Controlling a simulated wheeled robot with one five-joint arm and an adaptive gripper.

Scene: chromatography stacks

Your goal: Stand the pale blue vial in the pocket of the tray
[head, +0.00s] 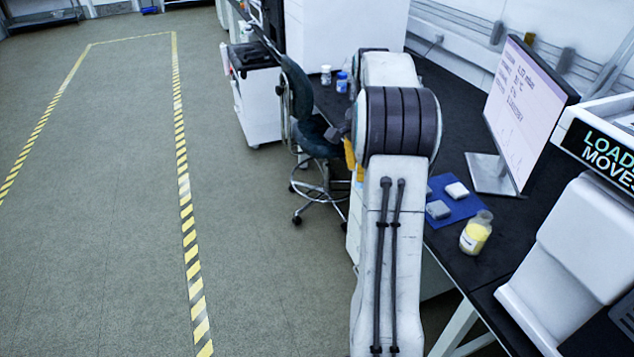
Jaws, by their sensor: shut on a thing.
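I cannot make out the pale blue vial anywhere in the head view. I cannot make out the tray with its pocket either. My arm rises through the middle of the picture and bends at a large dark-ribbed joint. My gripper does not show; the arm hides part of the bench behind it.
A black bench (450,243) runs along the right. On it are a blue mat (462,210) with small pale blocks, a yellow-filled jar (475,232), a monitor (525,105) and small bottles (342,82). A chair (300,95) stands left of my arm. The left floor is clear.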

